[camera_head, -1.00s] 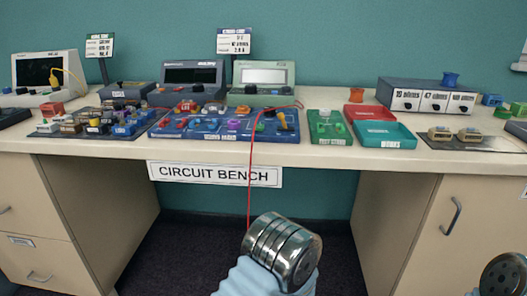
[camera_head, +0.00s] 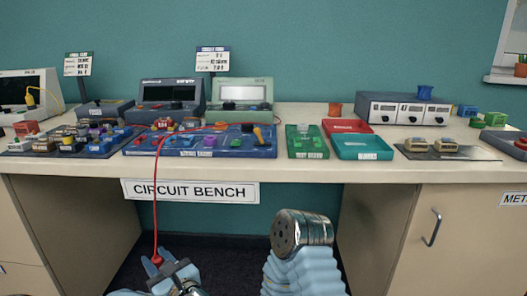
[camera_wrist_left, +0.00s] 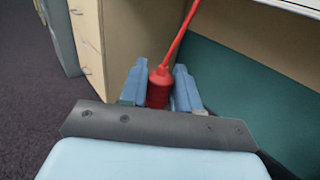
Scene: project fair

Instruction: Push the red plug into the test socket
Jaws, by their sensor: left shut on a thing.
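The red plug (camera_head: 157,260) is held between the fingers of my left gripper (camera_head: 166,266), low in front of the bench and below its top. In the left wrist view the plug (camera_wrist_left: 158,88) sits between the two blue fingers, and my left gripper (camera_wrist_left: 160,90) is shut on it. A red cable (camera_head: 155,205) runs from the plug up over the bench edge and across the blue board (camera_head: 250,152). A green board (camera_head: 308,142) with a small label stands right of the blue board. The test socket's opening is too small to make out. My right gripper is not in view.
The bench's front edge (camera_head: 330,177) and its sign (camera_head: 190,190) lie above the plug. A red tray (camera_head: 347,126) and a teal tray (camera_head: 362,148) stand right of the green board. Beneath the bench is an open knee space between cabinets.

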